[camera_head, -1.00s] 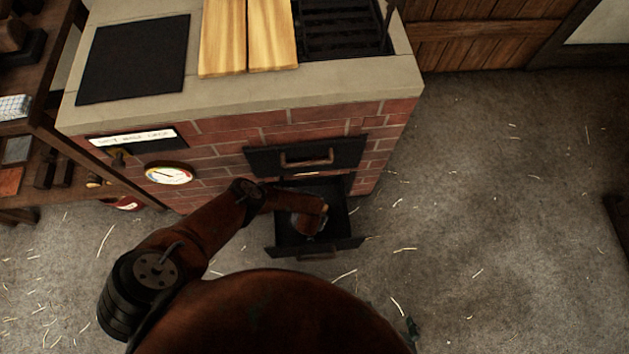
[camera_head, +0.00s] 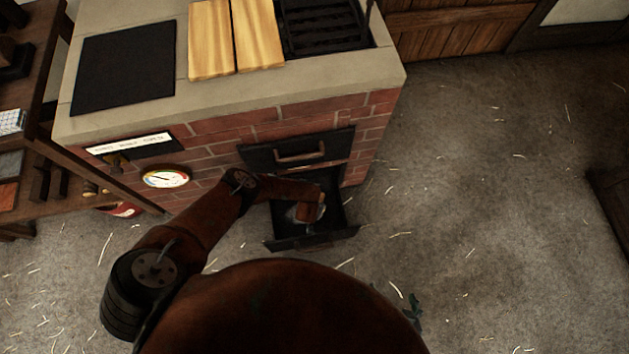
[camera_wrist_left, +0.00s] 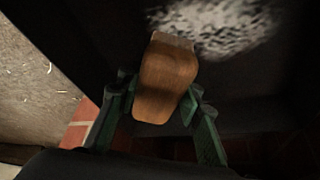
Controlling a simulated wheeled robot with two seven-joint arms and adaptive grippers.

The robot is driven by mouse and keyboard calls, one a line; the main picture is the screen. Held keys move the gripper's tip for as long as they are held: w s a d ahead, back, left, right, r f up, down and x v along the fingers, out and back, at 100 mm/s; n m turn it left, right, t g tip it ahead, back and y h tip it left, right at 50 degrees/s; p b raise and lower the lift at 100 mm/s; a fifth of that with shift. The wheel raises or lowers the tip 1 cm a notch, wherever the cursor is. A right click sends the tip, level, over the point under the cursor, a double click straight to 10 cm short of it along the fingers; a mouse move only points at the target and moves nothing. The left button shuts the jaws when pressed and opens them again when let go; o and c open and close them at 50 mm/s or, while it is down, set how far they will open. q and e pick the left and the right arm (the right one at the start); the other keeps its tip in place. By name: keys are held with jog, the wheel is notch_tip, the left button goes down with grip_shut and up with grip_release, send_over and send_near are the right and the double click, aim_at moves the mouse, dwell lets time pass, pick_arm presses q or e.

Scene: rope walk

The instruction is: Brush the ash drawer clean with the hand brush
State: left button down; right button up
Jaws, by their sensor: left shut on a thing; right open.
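The ash drawer (camera_head: 318,241) is a dark open tray pulled out from the front of the brick stove. My left arm reaches down into it. My left gripper (camera_wrist_left: 160,88) is shut on the wooden block of the hand brush (camera_wrist_left: 166,72). The brush also shows over the drawer in the head view (camera_head: 311,209); its bristles are hidden. A pale, speckled patch of ash (camera_wrist_left: 215,28) lies on the dark drawer floor beyond the brush in the left wrist view. My right gripper (camera_head: 412,307) is open and empty, low over the floor, partly hidden by my body.
The brick stove (camera_head: 215,135) stands behind the drawer, with a closed dark door (camera_head: 300,150) just above it. Two boards (camera_head: 235,38) lie on the stove top. A wooden shelf (camera_head: 60,150) stands at left. The straw-strewn floor (camera_head: 480,170) at right is mostly clear.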

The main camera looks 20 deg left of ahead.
pick_arm(q)
jog(key=shift+s+d+r+p, duration=0.35)
jog(key=shift+d+r, duration=0.2)
jog(key=shift+r, duration=0.25)
jog(key=shift+s+f, duration=0.1)
pick_arm(e)
jog(key=shift+w+r, duration=0.1)
jog(key=shift+r, duration=0.55)
pick_arm(q)
jog(key=shift+r+p, duration=0.35)
jog(key=shift+r, duration=0.25)
jog(key=shift+a+r+p, duration=0.2)
jog(key=shift+r+p, duration=0.35)
jog(key=shift+r, duration=0.35)
jog(key=shift+w+a+r, duration=0.1)
jog(key=shift+w+r, duration=0.05)
jog(key=shift+w, duration=0.05)
pick_arm(e)
jog(key=shift+w+r, duration=0.25)
jog(key=shift+r, duration=1)
pick_arm(q)
jog(key=shift+a, duration=0.1)
